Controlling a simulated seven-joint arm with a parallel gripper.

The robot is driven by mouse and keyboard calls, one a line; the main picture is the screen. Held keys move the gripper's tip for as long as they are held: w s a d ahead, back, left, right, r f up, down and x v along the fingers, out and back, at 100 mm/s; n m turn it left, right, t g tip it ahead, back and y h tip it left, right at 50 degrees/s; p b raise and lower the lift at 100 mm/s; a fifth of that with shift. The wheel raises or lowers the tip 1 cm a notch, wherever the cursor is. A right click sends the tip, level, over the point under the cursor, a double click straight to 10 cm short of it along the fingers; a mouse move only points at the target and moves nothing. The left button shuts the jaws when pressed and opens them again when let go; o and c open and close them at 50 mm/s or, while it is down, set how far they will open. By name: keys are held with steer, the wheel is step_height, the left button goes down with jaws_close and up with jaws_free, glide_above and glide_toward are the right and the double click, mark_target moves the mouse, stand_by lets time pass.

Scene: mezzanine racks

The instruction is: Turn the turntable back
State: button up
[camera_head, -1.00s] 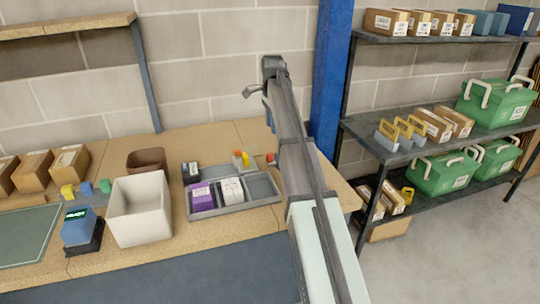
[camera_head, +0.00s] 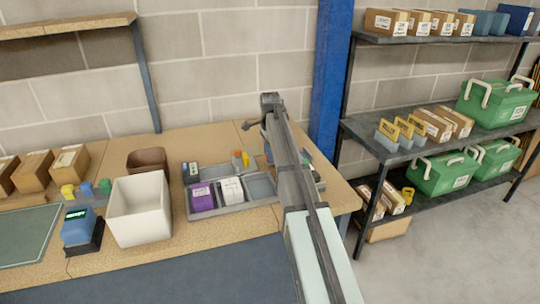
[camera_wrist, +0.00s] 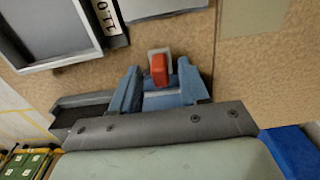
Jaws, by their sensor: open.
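I cannot pick out a turntable with certainty. A red piece (camera_wrist: 159,69) on a small pale grey base stands on the tan bench in the wrist view. My gripper (camera_wrist: 158,80) has its two blue fingers apart, one on each side of the red piece; I cannot tell whether they touch it. In the head view my gripper is low over the bench, mostly hidden behind my arm. A grey compartment tray (camera_head: 206,214) lies left of it, holding a purple box (camera_head: 202,197) and a white box (camera_head: 231,190).
A white bin (camera_head: 139,210) and a blue device (camera_head: 79,226) stand left on the bench. Orange and yellow pieces (camera_head: 240,157) stand behind the tray. A blue post (camera_head: 331,80) rises behind my arm, and a rack (camera_head: 385,150) with green cases stands at right.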

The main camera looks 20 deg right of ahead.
steer(key=shift+f, duration=0.6)
steer(key=shift+c, duration=0.2)
jaws_close()
